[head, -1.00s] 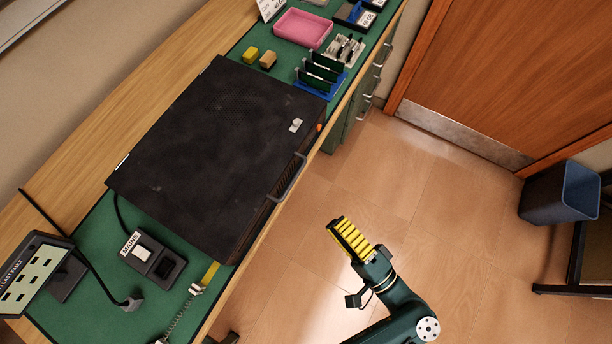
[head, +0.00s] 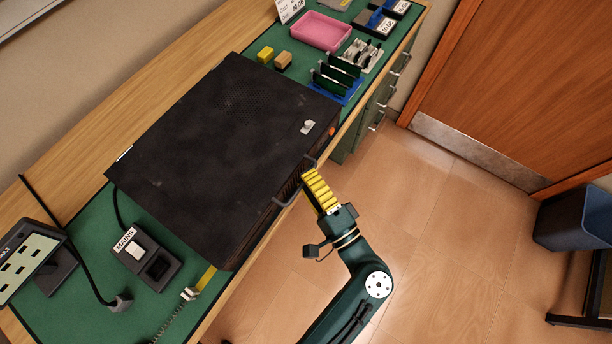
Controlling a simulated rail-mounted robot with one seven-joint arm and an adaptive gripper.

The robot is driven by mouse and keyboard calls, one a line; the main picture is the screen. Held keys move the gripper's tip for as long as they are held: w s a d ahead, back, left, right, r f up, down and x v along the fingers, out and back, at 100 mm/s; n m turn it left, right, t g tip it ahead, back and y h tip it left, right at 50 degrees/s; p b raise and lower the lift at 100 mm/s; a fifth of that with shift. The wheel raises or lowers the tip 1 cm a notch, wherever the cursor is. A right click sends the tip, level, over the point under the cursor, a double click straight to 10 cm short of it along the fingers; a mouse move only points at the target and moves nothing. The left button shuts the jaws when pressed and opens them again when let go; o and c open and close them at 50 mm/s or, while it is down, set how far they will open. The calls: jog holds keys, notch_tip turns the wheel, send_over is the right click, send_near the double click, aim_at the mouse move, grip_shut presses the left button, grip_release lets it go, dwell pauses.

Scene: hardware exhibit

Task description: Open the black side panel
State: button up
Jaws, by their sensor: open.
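The black side panel (head: 215,150) is the large flat top face of a computer case lying on the green bench mat, and it looks closed. A small light latch (head: 308,127) sits on the panel near its right edge. A grey bar handle (head: 283,203) stands out from the case's right-hand side. My gripper (head: 309,175), with yellow ribbed fingers, is open at this handle, near its upper end. The fingers overlap the handle in the picture; I cannot tell whether they touch it. The gap between the fingers is hard to see from above.
A mains switch box (head: 146,257) and a small display (head: 33,262) stand at the lower left. Beyond the case are small yellow and tan blocks, a blue rack of green cards (head: 338,80) and a pink tray (head: 320,31).

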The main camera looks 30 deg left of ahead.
jog(key=shift+w+a, duration=0.15)
jog(key=shift+a, duration=0.15)
grip_shut()
jog(key=shift+d, duration=0.1)
